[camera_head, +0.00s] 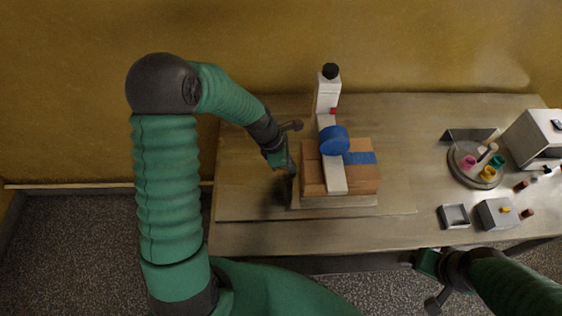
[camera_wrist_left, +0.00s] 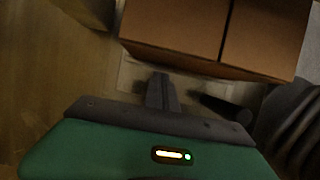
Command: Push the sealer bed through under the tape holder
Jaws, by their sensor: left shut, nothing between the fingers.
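The sealer bed (camera_head: 335,201) is a pale low slab under a brown carton (camera_head: 312,174). The tape holder (camera_head: 327,96) is a white post behind the carton, with a white arm reaching forward over it and a blue roll (camera_head: 333,140). A blue strip (camera_head: 361,158) lies on the carton right of the roll. My left gripper (camera_head: 289,182) is shut and empty at the left end of the bed. In the wrist view its closed fingers (camera_wrist_left: 162,92) point towards the carton (camera_wrist_left: 190,28) and bed edge (camera_wrist_left: 134,74); contact is unclear. My right gripper (camera_head: 425,263) is by the table's front edge.
The table (camera_head: 260,236) is bare in front and left of the bed. At the right are a round tray (camera_head: 476,178) with coloured pieces, a small open box (camera_head: 454,216), a grey block (camera_head: 497,213) and a white machine (camera_head: 537,135). A wall stands behind.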

